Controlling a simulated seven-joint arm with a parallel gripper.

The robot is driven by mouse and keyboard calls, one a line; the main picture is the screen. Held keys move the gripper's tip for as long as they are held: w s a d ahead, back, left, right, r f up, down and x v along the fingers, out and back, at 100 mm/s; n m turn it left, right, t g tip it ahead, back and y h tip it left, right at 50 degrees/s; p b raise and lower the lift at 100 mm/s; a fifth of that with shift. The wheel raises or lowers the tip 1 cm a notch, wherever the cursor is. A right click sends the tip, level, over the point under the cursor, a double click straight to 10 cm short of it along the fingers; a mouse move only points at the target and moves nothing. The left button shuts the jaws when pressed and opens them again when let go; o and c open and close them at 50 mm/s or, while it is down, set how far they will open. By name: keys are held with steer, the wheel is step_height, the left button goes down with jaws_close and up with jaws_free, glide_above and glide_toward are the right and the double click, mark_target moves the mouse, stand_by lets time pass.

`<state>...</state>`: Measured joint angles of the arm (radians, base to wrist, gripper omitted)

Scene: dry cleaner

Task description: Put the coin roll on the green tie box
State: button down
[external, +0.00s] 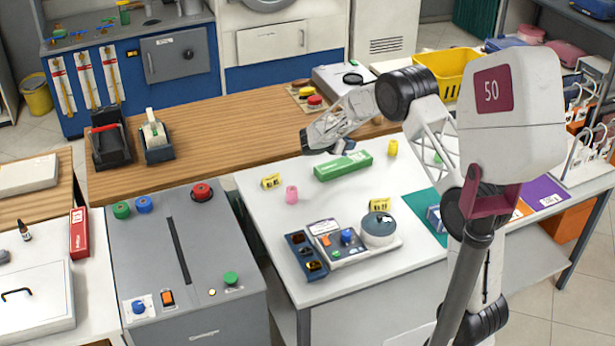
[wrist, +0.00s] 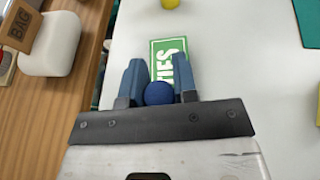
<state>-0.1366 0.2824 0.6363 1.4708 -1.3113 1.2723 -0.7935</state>
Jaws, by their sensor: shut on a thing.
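The green tie box (external: 343,166) lies flat on the white table, its white lettering partly visible in the wrist view (wrist: 168,48). My gripper (wrist: 158,80) is shut on a blue, round-ended thing, which I take to be the coin roll (wrist: 158,94). Only its rounded end shows between the fingers. In the wrist view it overlaps the near end of the box. In the external view my gripper (external: 338,147) is just above and behind the box's left part. The coin roll is hard to make out there, and I cannot tell the exact gap to the box.
A yellow cylinder (external: 392,148) stands right of the box, and a pink one (external: 291,193) stands in front. The wooden counter (external: 220,140) lies behind.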

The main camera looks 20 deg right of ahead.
steer(key=shift+f, duration=1.6)
steer(key=shift+f, duration=0.1)
steer(key=c, duration=0.9)
jaws_free()
steer(key=v, duration=1.2)
